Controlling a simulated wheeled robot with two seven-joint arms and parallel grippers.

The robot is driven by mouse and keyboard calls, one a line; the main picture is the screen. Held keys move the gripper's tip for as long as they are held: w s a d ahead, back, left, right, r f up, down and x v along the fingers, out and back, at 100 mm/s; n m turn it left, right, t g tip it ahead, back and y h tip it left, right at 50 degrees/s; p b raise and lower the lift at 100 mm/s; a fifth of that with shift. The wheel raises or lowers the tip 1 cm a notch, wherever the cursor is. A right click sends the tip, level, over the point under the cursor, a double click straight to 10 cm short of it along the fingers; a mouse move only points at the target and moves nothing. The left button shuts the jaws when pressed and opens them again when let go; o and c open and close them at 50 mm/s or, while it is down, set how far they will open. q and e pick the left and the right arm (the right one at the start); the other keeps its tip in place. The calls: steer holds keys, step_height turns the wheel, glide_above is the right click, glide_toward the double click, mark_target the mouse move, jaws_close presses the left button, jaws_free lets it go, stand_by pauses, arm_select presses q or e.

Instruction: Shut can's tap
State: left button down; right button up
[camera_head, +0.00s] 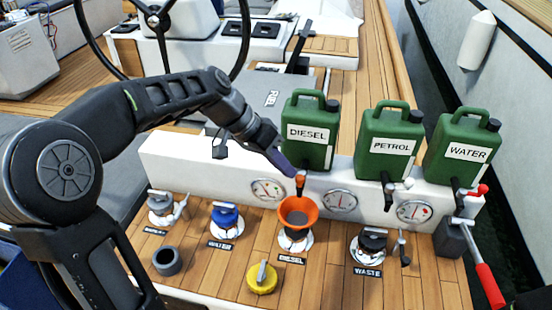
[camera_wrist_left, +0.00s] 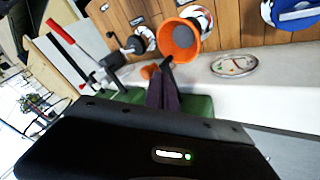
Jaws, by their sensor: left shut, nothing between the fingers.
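The green DIESEL can (camera_head: 310,155) stands on the white ledge. An orange tap handle (camera_head: 301,177) shows below its front, above an orange funnel (camera_head: 298,212) in the diesel deck filler. My left gripper (camera_head: 288,167) is shut and empty, its fingertips close beside the tap handle; I cannot tell whether they touch. In the left wrist view, the shut fingers (camera_wrist_left: 166,88) are beside the orange handle (camera_wrist_left: 149,71), with the funnel (camera_wrist_left: 180,42) beyond. The gripper partly hides the diesel can there. My right gripper is not in view.
PETROL (camera_head: 385,145) and WATER (camera_head: 462,148) cans stand to the right, with their own taps. Gauges (camera_head: 339,201) line the ledge front. A yellow cap (camera_head: 262,277) and grey ring (camera_head: 167,261) lie on the deck. A red-handled lever (camera_head: 489,285) stands at the right.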

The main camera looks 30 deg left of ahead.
arm_select(q)
steer(key=shift+s+d+n+t+b, duration=0.15)
steer(key=shift+d+n+t+b, duration=0.2)
steer(key=shift+n+b, duration=0.3)
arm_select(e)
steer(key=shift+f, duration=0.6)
